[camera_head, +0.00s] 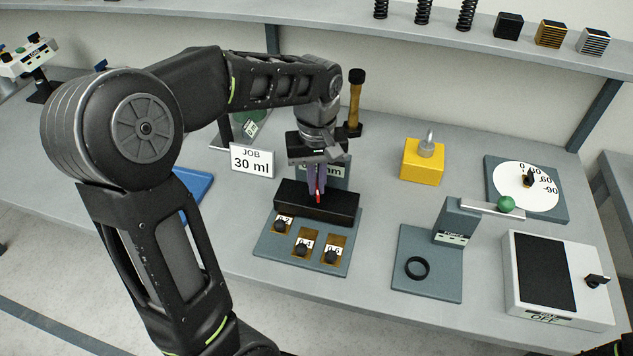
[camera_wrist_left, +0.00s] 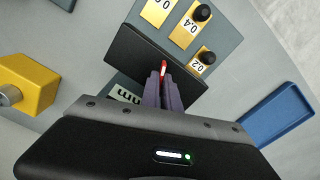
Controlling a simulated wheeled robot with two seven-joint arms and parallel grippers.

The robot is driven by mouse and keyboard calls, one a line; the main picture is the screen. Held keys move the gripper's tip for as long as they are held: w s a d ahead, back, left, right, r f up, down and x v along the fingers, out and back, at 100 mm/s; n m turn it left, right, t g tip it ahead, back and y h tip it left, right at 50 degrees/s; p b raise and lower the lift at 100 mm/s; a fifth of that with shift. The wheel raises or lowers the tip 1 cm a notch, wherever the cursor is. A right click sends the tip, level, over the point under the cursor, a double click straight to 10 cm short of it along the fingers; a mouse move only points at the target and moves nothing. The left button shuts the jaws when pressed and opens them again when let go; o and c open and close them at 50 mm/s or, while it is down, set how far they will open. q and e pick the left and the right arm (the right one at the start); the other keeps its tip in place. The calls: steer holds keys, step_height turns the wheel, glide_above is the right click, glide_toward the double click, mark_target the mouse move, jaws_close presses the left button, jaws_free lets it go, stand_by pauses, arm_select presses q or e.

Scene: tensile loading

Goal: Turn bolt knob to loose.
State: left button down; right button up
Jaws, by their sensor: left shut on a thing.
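My left gripper (camera_head: 317,196) points down at a long black block (camera_head: 343,207) on a grey plate. Its purple fingers are shut on a small red piece (camera_head: 318,198) at the top of the block. In the left wrist view, the fingertips (camera_wrist_left: 164,75) close around the red piece (camera_wrist_left: 164,68), with the black block (camera_wrist_left: 132,56) right behind. The fingers cover most of the piece, and I cannot tell whether it is the bolt knob or which way it is turned.
In front of the block are brass plates with black knobs (camera_head: 301,251), marked with small numbers. A yellow block (camera_head: 423,161), a force stand (camera_head: 455,222), an angle dial (camera_head: 522,187) and a white box (camera_head: 590,318) stand to the right. A "JOB 30 ml" sign (camera_head: 252,161) stands left.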

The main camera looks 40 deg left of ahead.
arm_select(q)
steer(key=n, duration=0.6)
steer(key=n+b, duration=0.1)
steer(key=n, duration=0.6)
stand_by(0.4)
steer(key=c, duration=1.6)
jaws_free()
steer(key=shift+r, duration=3.95)
